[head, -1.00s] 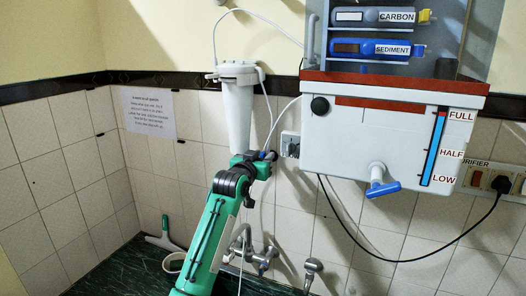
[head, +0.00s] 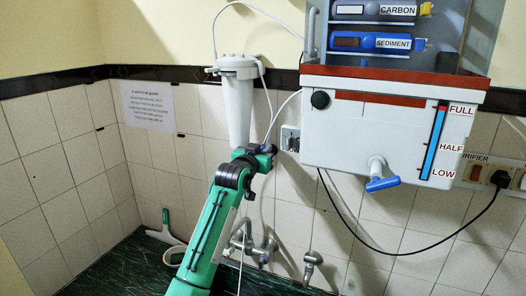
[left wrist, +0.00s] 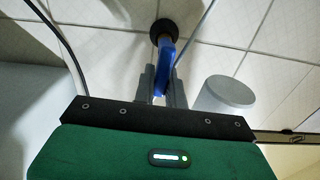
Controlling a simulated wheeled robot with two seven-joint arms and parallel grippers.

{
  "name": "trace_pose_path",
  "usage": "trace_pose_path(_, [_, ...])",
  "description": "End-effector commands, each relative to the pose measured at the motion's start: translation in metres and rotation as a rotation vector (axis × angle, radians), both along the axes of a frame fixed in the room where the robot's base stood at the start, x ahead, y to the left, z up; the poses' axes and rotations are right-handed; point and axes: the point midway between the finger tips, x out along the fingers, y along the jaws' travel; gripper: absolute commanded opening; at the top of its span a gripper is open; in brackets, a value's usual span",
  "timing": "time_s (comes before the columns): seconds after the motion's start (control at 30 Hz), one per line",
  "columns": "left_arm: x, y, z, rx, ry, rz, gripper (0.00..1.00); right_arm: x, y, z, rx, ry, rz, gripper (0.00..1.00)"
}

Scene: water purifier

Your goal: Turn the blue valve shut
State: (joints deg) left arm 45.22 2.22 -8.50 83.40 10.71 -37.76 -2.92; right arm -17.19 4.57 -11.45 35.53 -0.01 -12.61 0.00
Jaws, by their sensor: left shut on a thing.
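In the left wrist view, the blue valve handle (left wrist: 166,62) stands out from a dark round fitting on the tiled wall. My left gripper's two grey fingers (left wrist: 161,85) are on either side of the handle and shut on it. In the head view, my left gripper (head: 268,149) is at the wall, below and right of the white filter housing (head: 238,110). The valve is mostly hidden there by the gripper. My right gripper is in neither view now.
The white purifier tank (head: 385,140) with a blue-handled tap (head: 382,184) hangs to the right. A wall socket (head: 290,138) and thin tubes are close beside the gripper. Metal taps (head: 262,252) are below, above a dark green counter (head: 120,265).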

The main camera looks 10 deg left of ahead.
Motion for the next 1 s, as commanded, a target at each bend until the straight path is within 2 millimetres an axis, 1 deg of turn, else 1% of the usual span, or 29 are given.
trace_pose_path(0.27, [-0.001, -0.005, -0.003, 0.166, -0.032, 0.001, 0.0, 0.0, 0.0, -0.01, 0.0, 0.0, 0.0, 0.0])
trace_pose_path(0.6, [-0.003, -0.014, -0.005, 0.476, -0.093, 0.0, 0.0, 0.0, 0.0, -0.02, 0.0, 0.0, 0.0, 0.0])
trace_pose_path(1.0, [-0.005, -0.023, -0.013, 0.85, -0.165, 0.0, 0.0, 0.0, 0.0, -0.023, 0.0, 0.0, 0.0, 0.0])
